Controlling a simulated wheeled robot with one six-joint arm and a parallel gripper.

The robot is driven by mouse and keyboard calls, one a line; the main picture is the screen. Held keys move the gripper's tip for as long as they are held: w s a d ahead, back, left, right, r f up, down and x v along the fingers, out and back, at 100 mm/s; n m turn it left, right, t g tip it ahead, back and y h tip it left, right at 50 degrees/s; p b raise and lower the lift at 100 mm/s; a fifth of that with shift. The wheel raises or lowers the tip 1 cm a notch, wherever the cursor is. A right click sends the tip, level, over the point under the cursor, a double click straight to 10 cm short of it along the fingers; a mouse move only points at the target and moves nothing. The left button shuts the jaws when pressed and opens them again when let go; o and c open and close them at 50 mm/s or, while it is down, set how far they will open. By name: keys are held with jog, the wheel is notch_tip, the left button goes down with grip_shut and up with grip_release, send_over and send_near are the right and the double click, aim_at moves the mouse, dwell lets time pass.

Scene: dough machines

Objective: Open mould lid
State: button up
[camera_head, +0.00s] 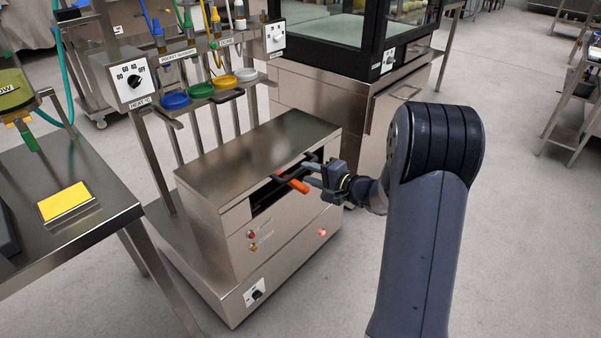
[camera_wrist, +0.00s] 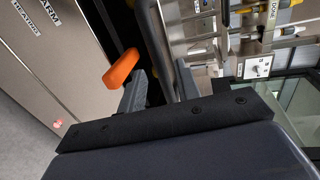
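The mould lid cannot be told apart for certain. A steel machine (camera_head: 255,160) has a dark slot (camera_head: 275,190) under its top, with an orange-ended lever (camera_head: 296,184) sticking out. The lever's orange end also shows in the wrist view (camera_wrist: 121,68), left of my fingers. My gripper (camera_head: 313,174) is at the slot's right end, close to the lever. In the wrist view, my gripper's fingers (camera_wrist: 160,88) are apart, with a metal bar (camera_wrist: 158,35) lying between or just beyond them. Whether they touch the bar cannot be told.
Red and orange lights and a dial (camera_head: 255,292) are on the machine's front. Coloured bowls (camera_head: 200,90) sit on a rack behind it. A glass-topped cabinet (camera_head: 340,75) stands behind.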

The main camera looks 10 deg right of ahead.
aim_at(303, 171)
jog(key=shift+b+x, duration=0.3)
jog(key=shift+x, duration=1.7)
jog(key=shift+c, duration=0.4)
grip_shut()
